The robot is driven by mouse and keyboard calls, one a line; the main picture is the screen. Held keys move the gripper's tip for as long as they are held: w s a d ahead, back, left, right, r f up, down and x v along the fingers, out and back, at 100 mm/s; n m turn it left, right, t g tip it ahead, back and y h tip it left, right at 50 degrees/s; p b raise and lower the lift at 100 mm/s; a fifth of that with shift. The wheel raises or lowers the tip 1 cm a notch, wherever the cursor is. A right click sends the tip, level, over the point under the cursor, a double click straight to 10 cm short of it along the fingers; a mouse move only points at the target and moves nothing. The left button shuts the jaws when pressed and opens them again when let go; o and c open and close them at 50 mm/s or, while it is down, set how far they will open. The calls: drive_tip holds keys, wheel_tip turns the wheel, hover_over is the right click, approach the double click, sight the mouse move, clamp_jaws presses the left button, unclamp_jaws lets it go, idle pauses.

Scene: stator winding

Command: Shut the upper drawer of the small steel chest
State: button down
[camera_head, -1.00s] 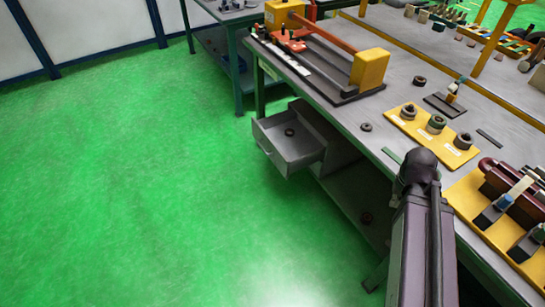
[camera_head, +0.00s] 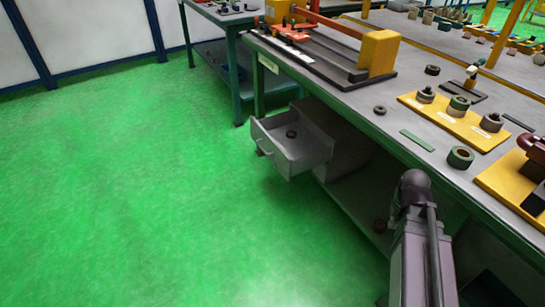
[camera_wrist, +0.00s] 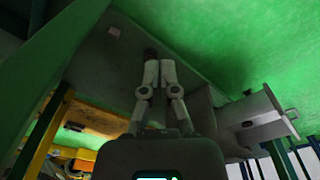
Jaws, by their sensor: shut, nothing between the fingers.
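In the wrist view the open drawer (camera_wrist: 250,112) shows at the right, apart from my fingers. My gripper (camera_wrist: 160,62) is shut and empty, its two fingers side by side in the middle of the wrist view. In the head view my arm rises at the lower right and my gripper cannot be made out there.
The grey bench top (camera_head: 350,105) overhangs the chest. Yellow boards with rings (camera_head: 458,106) stand on the bench. A second bench (camera_head: 222,20) stands behind. The green floor (camera_head: 130,200) left of the drawer is clear.

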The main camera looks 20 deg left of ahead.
drive_tip(key=w+a+f+n+h+b, duration=0.1)
drive_tip(key=w+a+f+n+b, duration=0.25)
drive_tip(key=w+f+b, duration=0.45)
drive_tip(key=w+a+f+n+t+h, duration=0.1)
drive_tip(key=w+a+n, duration=0.35)
drive_tip(key=a, duration=0.35)
drive_tip(key=w+a+n+t+h, duration=0.1)
drive_tip(key=w+a+n, duration=0.3)
drive_tip(key=w+a, duration=0.3)
drive_tip(key=w+a+r+n+t+h, duration=0.1)
drive_tip(key=a+n, duration=0.4)
drive_tip(key=a, duration=0.8)
drive_tip(key=w+a+r+n+t, duration=0.1)
drive_tip(key=w+a+n, duration=0.2)
drive_tip(key=a, duration=1)
drive_tip(key=w+a+r+n+t+h, duration=0.1)
drive_tip(key=a+n, duration=0.6)
drive_tip(key=a, duration=0.7)
drive_tip(key=shift+w+r+t+h+b, duration=0.3)
drive_tip(key=shift+w+r+t+b, duration=0.1)
drive_tip(key=shift+w+r+t, duration=0.15)
drive_tip(key=shift+f, duration=0.1)
